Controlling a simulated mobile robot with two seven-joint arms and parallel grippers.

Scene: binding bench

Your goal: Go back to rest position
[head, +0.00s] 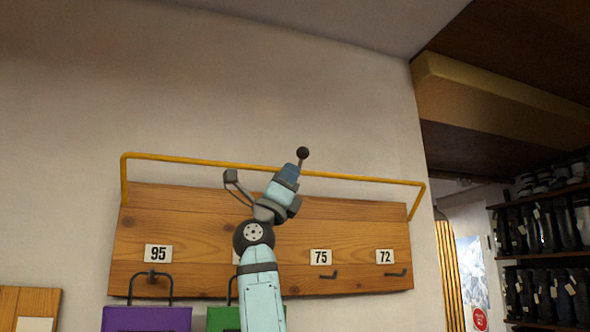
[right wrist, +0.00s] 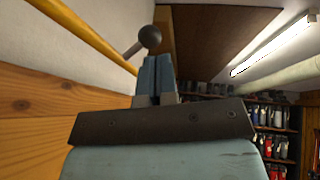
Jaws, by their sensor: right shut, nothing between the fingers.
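My right gripper (head: 290,170) is raised in front of the wooden board on the wall, its fingers pointing up at the yellow rail. In the right wrist view its blue fingers (right wrist: 157,68) are together with nothing between them. A grey rod with a dark ball knob (head: 303,153) shows just past the fingertips. The knob also shows in the right wrist view (right wrist: 149,38), close to the fingertips; I cannot tell whether they touch. My left gripper is not in view.
The wooden board (head: 190,215) carries number plates and hooks, with a yellow rail (head: 200,160) in front of its top. A purple item (head: 146,319) and a green item (head: 222,319) hang below, the green one partly behind my arm. Shelves of boots (head: 545,255) stand at the right.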

